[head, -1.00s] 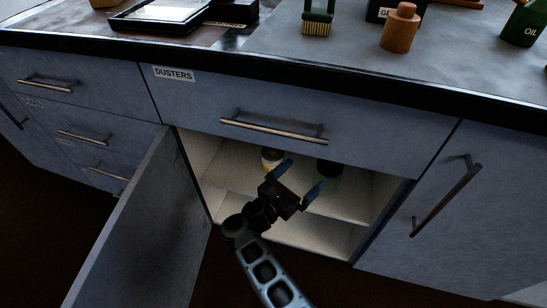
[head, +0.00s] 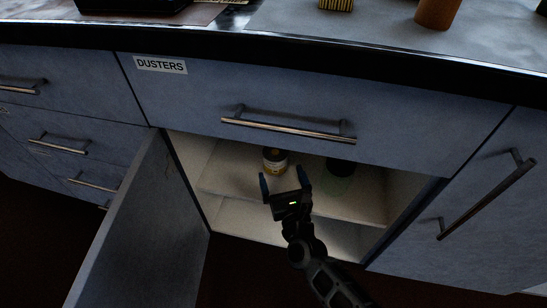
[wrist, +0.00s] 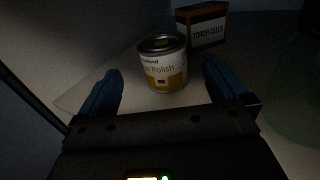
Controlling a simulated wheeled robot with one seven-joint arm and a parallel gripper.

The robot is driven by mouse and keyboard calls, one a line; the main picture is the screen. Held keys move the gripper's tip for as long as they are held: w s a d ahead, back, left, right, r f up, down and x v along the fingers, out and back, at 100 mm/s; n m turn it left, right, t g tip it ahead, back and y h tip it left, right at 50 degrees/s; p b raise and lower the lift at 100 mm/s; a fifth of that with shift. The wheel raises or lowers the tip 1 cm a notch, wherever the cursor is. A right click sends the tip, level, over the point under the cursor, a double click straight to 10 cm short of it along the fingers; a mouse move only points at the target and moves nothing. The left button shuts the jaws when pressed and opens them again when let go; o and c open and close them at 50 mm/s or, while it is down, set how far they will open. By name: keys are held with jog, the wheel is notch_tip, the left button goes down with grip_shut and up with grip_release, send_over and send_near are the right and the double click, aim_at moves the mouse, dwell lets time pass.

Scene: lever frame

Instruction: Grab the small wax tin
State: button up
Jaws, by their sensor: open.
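The small wax tin (wrist: 164,68), white and yellow with a label partly reading "Polish", stands upright on the cupboard shelf. It also shows in the head view (head: 275,161), at the shelf's left part. My gripper (wrist: 161,84) is open, its blue fingers pointing into the cupboard; it shows in the head view too (head: 285,182). The tin is ahead of the fingertips and lies between them in the wrist view. The fingers do not touch it, as far as I can see.
A dark box marked "TORCH CELLS" (wrist: 203,26) stands behind the tin to the right. A dark green round container (head: 341,168) stands right of the gripper on the shelf (head: 228,181). The open cupboard door (head: 125,222) is at left; the "DUSTERS" drawer (head: 290,100) is shut above.

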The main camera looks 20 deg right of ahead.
aim_at(279, 164)
jog(key=w, duration=0.2)
jog(key=w+d+b, duration=0.1)
jog(key=w, duration=0.4)
jog(key=shift+w+d+f+b, duration=0.15)
jog(key=shift+d+f+b, duration=0.15)
jog(key=shift+b, duration=0.1)
jog(key=shift+c, duration=0.3)
jog(key=c, duration=1)
jog(key=shift+c, duration=0.8)
jog(key=shift+r, duration=0.1)
